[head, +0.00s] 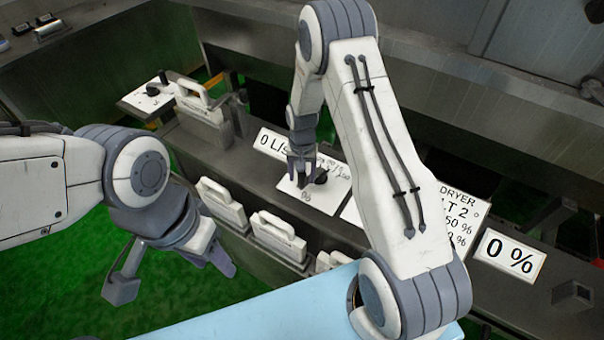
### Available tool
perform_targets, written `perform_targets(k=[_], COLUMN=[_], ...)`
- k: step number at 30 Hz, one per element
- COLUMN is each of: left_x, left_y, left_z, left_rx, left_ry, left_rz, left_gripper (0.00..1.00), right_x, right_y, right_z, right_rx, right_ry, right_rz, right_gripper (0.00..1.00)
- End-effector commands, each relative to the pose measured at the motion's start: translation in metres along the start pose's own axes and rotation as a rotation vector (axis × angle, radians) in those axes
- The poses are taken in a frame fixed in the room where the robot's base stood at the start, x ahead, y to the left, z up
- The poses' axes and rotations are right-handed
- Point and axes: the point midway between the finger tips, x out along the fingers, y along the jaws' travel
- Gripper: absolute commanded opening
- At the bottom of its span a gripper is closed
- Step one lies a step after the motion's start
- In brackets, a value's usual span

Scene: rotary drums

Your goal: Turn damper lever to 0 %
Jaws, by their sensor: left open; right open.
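A small black lever or knob (321,177) sits on a white plate (328,195) marked with a "%" sign, in the middle of the head view. My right gripper (301,172) points down at this plate, just left of the black part. It is open; I cannot tell whether its fingers touch the lever. My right arm hides part of the labels to the right. A sign reading "0 %" (508,257) stands at the right. My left gripper (165,278) is open and empty, over the green floor at the left, away from the panel.
A "0 L/S" sign (268,143) stands behind the plate. White handled units (277,234) line the front of the grey console. Another white plate with a black knob (152,91) is at the upper left. A dark block (572,297) sits at the lower right. A light blue surface (270,318) is in front.

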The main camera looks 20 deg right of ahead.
Motion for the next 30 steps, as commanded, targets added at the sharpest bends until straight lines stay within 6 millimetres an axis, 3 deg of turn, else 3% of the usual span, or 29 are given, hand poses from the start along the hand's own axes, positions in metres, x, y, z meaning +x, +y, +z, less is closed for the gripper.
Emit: perform_targets(k=[3,8,30], left_x=[0.0002,0.0002,0.0], left_y=[0.0,0.0,0.0], left_z=[0.0,0.0,0.0], left_rx=[0.0,0.0,0.0], left_ry=[0.0,0.0,0.0], left_rz=[0.0,0.0,0.0], left_gripper=[0.5,0.5,0.5], right_x=[-0.0002,-0.0004,-0.0011], right_y=[-0.0001,-0.0001,-0.0001], right_z=[-0.0001,-0.0002,-0.0006], right_rx=[0.0,0.0,0.0], right_ry=[0.0,0.0,0.001], right_rz=[0.0,0.0,0.0], right_gripper=[0.59,0.0,0.0])
